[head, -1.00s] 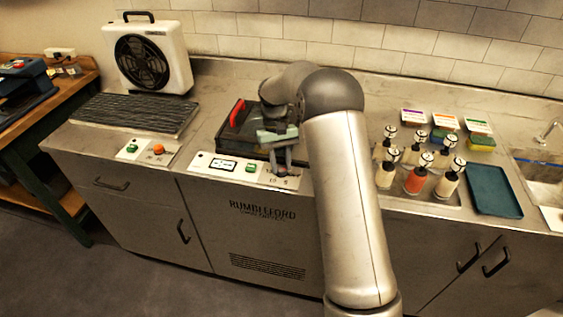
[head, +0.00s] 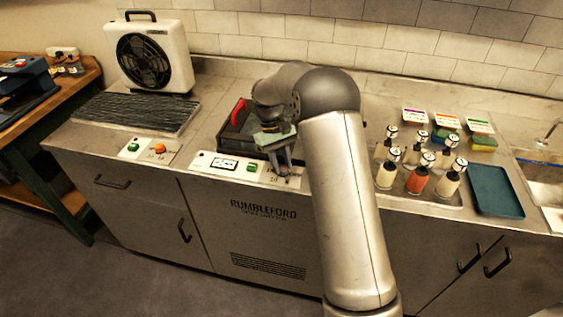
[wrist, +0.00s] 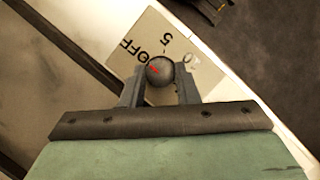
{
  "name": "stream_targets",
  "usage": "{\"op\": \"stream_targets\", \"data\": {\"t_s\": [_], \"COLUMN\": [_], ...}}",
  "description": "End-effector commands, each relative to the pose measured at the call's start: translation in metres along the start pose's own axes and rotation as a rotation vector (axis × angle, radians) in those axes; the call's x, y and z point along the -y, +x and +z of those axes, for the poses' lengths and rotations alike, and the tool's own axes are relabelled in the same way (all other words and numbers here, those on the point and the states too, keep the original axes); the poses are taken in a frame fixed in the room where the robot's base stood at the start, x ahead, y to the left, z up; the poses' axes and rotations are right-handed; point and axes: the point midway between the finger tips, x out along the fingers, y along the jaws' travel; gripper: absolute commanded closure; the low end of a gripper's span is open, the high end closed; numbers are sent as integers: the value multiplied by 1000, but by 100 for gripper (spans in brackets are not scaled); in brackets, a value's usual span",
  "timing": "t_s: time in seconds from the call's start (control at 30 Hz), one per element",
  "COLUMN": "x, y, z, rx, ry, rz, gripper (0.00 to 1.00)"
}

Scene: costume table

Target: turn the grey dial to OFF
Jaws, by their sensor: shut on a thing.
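The grey dial (wrist: 160,72) is a round knob on a pale panel plate in the wrist view. Its red mark sits on the side facing the printed word OFF, to the dial's upper left. The figures 5 and 10 stand above it and to its upper right. My gripper (wrist: 161,80) is shut on the dial, one finger on each side. In the head view my gripper (head: 283,172) is down at the right end of the front control panel (head: 207,161), and its fingers mostly hide the dial there.
A dark tank with a red handle (head: 237,109) lies just behind the panel. A green button (head: 252,168) is left of my gripper. Several bottles stand to the right, beside a teal tray (head: 495,190). A fan (head: 148,55) stands at the back left.

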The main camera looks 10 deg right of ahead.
Motion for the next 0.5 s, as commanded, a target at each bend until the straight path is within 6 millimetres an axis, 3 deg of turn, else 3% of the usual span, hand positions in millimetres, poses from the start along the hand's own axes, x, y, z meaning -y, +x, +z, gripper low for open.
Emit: {"op": "stream_targets", "data": {"t_s": [0.03,0.07,0.1,0.13,0.5], "x": [0,0,0,0,0], "y": [-1,-1,-1,-1,-5], "z": [0,0,0,0,-1], "rx": [-3,-3,-3,-3,-2], "ry": [1,1,1,1,1], "rz": [1,1,1,1,0], "gripper": [95,66,55,51,51]}}
